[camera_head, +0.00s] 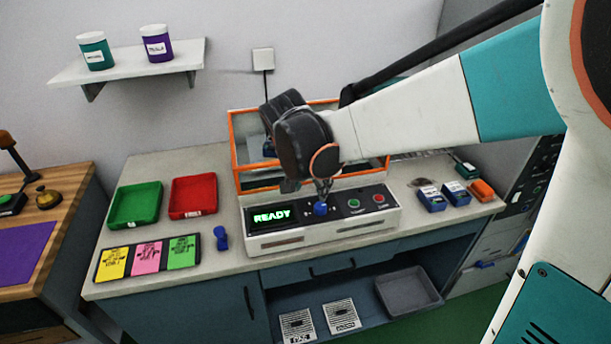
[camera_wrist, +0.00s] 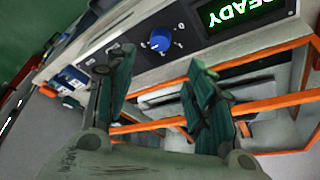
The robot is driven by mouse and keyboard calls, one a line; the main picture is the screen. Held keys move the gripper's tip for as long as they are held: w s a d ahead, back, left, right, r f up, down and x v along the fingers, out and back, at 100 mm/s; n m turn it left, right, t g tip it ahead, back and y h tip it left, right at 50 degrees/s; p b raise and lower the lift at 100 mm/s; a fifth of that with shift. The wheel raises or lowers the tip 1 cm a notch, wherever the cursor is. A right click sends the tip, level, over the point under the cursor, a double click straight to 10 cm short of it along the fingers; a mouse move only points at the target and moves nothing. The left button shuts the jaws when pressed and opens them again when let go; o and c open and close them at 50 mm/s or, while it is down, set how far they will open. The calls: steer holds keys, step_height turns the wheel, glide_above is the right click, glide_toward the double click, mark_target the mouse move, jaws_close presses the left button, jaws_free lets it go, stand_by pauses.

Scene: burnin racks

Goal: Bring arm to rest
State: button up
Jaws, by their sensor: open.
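My gripper (camera_wrist: 156,78) is open and empty in the wrist view, its two dark green fingers apart. In the head view my gripper (camera_head: 322,188) hangs low in front of the orange-framed box and just above the control panel (camera_head: 412,215). A blue knob (camera_head: 320,208) on the panel is close below the fingertips. In the wrist view the blue knob (camera_wrist: 160,40) lies beyond the gap between the fingers. I cannot tell from the head view whether the fingers touch it. The panel display (camera_head: 276,216) reads READY in green.
An orange-framed clear box (camera_head: 238,150) stands behind the panel. Green (camera_head: 135,205) and red (camera_head: 193,196) trays, colored cards (camera_head: 147,257) and a small blue object (camera_head: 221,239) lie left. Blue boxes (camera_head: 430,198) and an orange item (camera_head: 482,190) stand right. A shelf (camera_head: 125,68) hangs upper left.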

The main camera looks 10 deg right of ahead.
stand_by(0.3)
steer(key=s+d+r+n+t+y, duration=0.1)
steer(key=s+r+n+t, duration=0.1)
steer(key=s, duration=0.8)
steer(key=s+d+r+n+t+y, duration=0.2)
steer(key=s+r+n, duration=0.2)
steer(key=s+n, duration=0.3)
steer(key=shift+s+d+r, duration=0.15)
steer(key=shift+s+d, duration=0.15)
steer(key=shift+s, duration=1.05)
steer(key=shift+d, duration=0.1)
